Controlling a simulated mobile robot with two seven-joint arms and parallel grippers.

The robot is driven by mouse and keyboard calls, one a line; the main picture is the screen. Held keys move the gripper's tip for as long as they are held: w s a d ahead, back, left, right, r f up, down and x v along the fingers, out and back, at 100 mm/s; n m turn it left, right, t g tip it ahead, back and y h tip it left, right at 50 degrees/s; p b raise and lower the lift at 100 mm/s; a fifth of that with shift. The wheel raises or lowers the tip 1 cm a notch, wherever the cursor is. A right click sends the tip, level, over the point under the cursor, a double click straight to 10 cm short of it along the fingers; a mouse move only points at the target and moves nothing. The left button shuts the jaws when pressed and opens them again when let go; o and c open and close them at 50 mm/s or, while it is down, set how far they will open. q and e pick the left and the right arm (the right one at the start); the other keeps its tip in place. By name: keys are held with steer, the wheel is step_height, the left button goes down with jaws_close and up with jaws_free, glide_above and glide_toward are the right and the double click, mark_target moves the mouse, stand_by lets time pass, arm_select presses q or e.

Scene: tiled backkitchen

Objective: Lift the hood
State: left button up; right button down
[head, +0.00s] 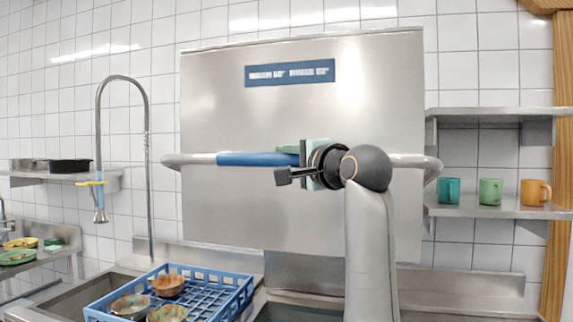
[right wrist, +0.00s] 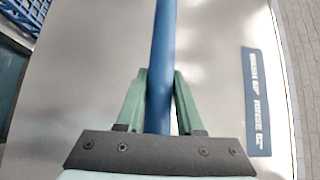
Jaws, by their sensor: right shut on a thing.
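The hood (head: 300,110) is a large stainless steel box with a blue label on its front, in the middle of the head view. A bar handle (head: 250,159) with a blue grip runs across its front. My right gripper (head: 290,160) is at the handle, with its arm coming up from below. In the right wrist view the blue handle (right wrist: 162,60) passes between the two green fingers of the right gripper (right wrist: 160,100), which are shut on it. The hood's lower edge hangs above the counter. My left gripper is not in view.
A blue dish rack (head: 235,291) with several bowls stands below the hood, to the left. A tap with a tall curved hose (head: 147,150) is left of the hood. A shelf (head: 500,211) with three mugs is to the right. Plates lie at the far left.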

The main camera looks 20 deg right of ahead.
steer(key=shift+s+d+r, duration=0.15)
steer(key=shift+d+r, duration=0.1)
steer(key=shift+r, duration=0.55)
steer(key=c, duration=0.9)
jaws_free()
steer(key=o, duration=0.3)
steer(key=shift+w+f, duration=0.15)
steer(key=shift+w, duration=0.05)
steer(key=shift+o, duration=0.2)
steer(key=shift+a+f, duration=0.1)
steer(key=shift+f, duration=0.05)
